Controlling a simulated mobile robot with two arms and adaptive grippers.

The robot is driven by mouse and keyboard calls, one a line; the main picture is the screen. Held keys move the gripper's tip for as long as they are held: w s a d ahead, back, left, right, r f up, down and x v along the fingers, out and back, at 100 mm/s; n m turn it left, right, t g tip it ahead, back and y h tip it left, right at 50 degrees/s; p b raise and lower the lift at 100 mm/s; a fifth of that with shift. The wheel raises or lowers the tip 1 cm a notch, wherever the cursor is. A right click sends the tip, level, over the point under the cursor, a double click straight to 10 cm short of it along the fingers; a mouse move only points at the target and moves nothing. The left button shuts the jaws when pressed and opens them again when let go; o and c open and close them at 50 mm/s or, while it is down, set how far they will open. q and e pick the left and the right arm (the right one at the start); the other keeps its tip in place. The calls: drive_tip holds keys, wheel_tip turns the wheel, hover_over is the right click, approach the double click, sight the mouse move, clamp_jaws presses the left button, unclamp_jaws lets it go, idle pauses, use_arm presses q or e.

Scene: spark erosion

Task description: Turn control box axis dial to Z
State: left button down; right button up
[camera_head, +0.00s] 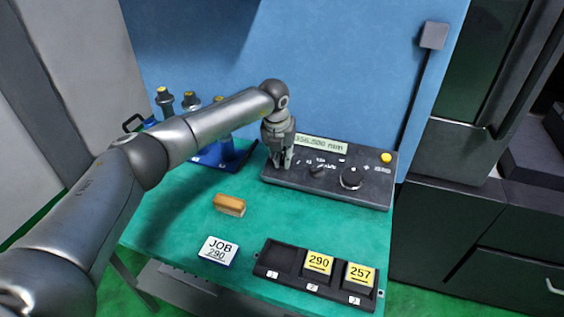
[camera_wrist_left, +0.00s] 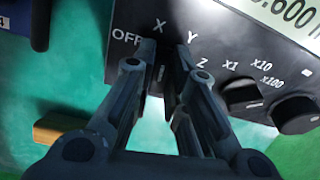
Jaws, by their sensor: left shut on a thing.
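The control box (camera_head: 335,187) is a dark panel at the back of the green table, with a lit display (camera_head: 321,143). My left gripper (camera_head: 280,164) reaches down onto its left end. In the left wrist view the gripper (camera_wrist_left: 166,48) is shut on the axis dial (camera_wrist_left: 162,76), one finger on each side. The labels OFF, X, Y and Z (camera_wrist_left: 202,62) arc around the dial. The fingers hide most of the dial, and I cannot tell which label it points to. My right gripper is not in view.
A step knob (camera_head: 317,171) and a large round knob (camera_head: 351,178) sit right of the gripper, with a yellow button (camera_head: 386,157). A wooden-backed brush (camera_head: 229,204), a JOB 290 card (camera_head: 218,251) and a black tray (camera_head: 272,274) lie in front. Bottles stand behind my arm.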

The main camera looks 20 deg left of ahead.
use_arm(q)
drive_tip(key=m+b, duration=0.2)
drive_tip(key=m, duration=0.1)
drive_tip(key=shift+d+f+m+y, duration=0.1)
drive_tip(key=shift+m+y, duration=0.2)
drive_tip(key=m+b, duration=0.1)
drive_tip(key=m, duration=0.2)
drive_tip(key=shift+d+m+y+b, duration=0.1)
drive_tip(key=shift+m+y+b, duration=0.2)
drive_tip(key=shift+b, duration=0.1)
drive_tip(key=m+b, duration=0.1)
drive_tip(key=m, duration=0.3)
drive_tip(key=shift+s+d+t+b, duration=0.1)
drive_tip(key=shift+t+b, duration=0.3)
drive_tip(key=shift+m+y+b, duration=0.3)
drive_tip(key=shift+m+b, duration=0.2)
drive_tip(key=shift+m, duration=1.3)
drive_tip(key=c, duration=1.4)
unclamp_jaws()
drive_tip(key=shift+s, duration=0.1)
drive_tip(key=shift+c, duration=0.2)
